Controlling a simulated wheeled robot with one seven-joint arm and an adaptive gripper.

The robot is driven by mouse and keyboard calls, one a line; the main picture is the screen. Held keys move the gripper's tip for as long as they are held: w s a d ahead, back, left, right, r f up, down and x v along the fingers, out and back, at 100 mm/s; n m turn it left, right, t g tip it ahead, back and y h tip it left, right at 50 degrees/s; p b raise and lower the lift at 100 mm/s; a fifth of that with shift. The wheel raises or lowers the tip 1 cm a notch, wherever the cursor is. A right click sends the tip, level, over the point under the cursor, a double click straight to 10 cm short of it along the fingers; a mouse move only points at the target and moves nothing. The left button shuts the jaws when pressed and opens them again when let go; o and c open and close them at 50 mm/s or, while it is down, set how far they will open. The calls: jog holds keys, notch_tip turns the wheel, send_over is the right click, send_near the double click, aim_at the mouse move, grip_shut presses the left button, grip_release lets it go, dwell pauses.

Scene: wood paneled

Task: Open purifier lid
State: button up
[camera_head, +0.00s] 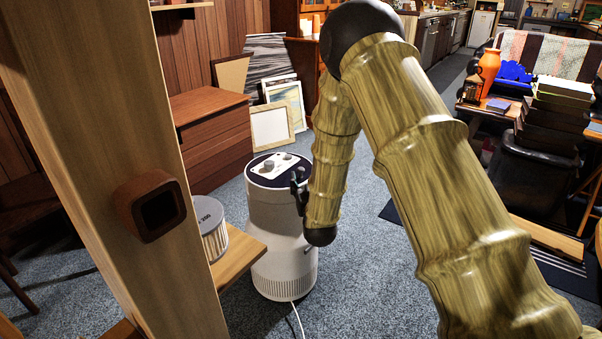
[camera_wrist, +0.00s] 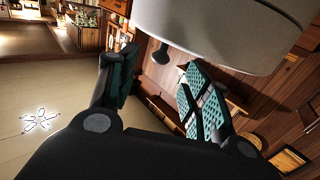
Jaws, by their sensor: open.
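The purifier (camera_head: 283,235) is a pale, upright cylinder standing on the carpet, with a perforated lower part. Its lid (camera_head: 268,166) is a dark round top with a light panel and small grey knobs, and it looks closed. My gripper (camera_head: 299,187) is at the purifier's upper right side, close to the rim; my arm hides part of that side. In the wrist view my gripper (camera_wrist: 163,88) is open, with nothing between its textured pads. A large pale curved body, likely the purifier (camera_wrist: 220,32), fills the top there. I cannot tell whether a finger touches it.
A pleated round filter (camera_head: 211,230) sits on a wooden shelf (camera_head: 240,254) left of the purifier, beside a thick wooden post (camera_head: 110,150). A wooden chest of drawers (camera_head: 212,135) and leaning frames (camera_head: 271,128) stand behind. A white cord (camera_head: 297,318) runs forward over the carpet.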

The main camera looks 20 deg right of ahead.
aim_at(302, 172)
jog(key=shift+w+d+b, duration=0.25)
jog(key=shift+w+b, duration=0.1)
jog(key=shift+w, duration=1.45)
jog(key=shift+w+d+b, duration=0.2)
jog(key=shift+w+b, duration=0.15)
jog(key=shift+w, duration=1.4)
jog(key=shift+c, duration=0.5)
grip_shut()
